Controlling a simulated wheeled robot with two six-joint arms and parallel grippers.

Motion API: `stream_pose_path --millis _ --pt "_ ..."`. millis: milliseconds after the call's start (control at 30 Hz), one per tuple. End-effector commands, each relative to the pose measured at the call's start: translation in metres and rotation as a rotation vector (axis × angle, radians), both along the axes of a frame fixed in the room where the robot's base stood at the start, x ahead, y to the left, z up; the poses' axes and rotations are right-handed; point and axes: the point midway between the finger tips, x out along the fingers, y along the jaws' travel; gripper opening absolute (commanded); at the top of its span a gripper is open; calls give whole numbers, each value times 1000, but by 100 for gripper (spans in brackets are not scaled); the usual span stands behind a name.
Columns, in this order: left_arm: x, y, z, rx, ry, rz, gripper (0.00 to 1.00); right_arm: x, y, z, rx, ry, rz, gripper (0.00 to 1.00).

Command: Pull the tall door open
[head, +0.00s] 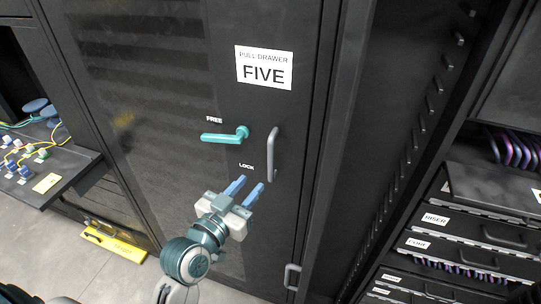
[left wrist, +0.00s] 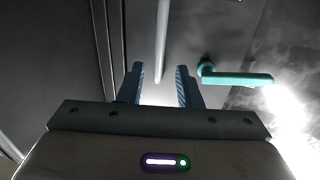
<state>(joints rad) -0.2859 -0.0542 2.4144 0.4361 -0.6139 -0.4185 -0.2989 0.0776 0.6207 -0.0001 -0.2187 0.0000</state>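The tall black door (head: 170,120) fills the middle of the head view and looks closed. Its grey vertical bar handle (head: 272,155) is near the right edge; in the left wrist view the handle (left wrist: 162,45) lies ahead, between the finger lines. A teal lever (head: 225,136) is left of the handle, lying horizontal beside the FREE label (head: 214,119), above the LOCK label (head: 246,167). My left gripper (head: 245,190) is open and empty, just below and left of the handle, apart from it. It also shows in the left wrist view (left wrist: 160,78). My right gripper is not in view.
A sign reading PULL DRAWER FIVE (head: 264,68) is on the door. A shelf with coloured connectors (head: 40,160) stands at left, a yellow floor strip (head: 113,244) below. An open rack with labelled drawers (head: 450,245) is at right. A smaller lower handle (head: 292,277) sits below.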

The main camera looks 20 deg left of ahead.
Motion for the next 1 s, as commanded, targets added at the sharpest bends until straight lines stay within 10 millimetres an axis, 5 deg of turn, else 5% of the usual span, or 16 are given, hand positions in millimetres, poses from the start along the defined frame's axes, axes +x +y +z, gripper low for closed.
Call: stream_pose_path --millis 500,1000 --pt "86 -20 2 -2 3 0 31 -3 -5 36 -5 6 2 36" --pt "101 -23 -1 -1 2 1 28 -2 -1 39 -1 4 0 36"
